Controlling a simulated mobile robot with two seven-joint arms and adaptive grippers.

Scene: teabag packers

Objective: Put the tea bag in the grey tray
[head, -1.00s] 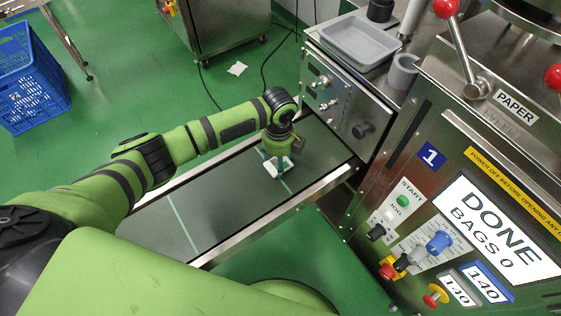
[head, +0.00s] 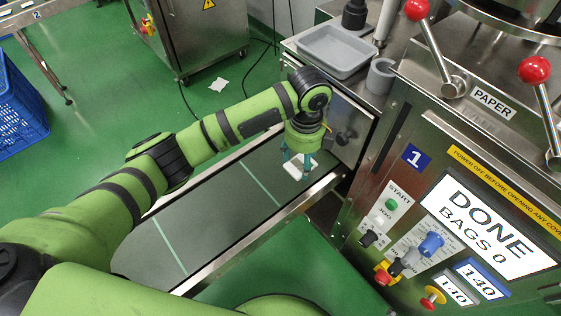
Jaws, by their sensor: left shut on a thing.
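The white tea bag (head: 300,167) is between the fingers of my left gripper (head: 299,162), which is shut on it. The gripper points down and holds the bag over the far end of the dark conveyor belt (head: 215,205); its height above the belt is hard to tell. The grey tray (head: 337,51) stands on the steel top of the machine, behind and above the gripper. It looks empty. My right gripper is not in view.
A grey cup (head: 381,77) stands right of the tray, and a dark round object (head: 355,15) behind it. The machine panel (head: 440,225) with red-knobbed levers fills the right. A blue crate (head: 20,110) is at the left.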

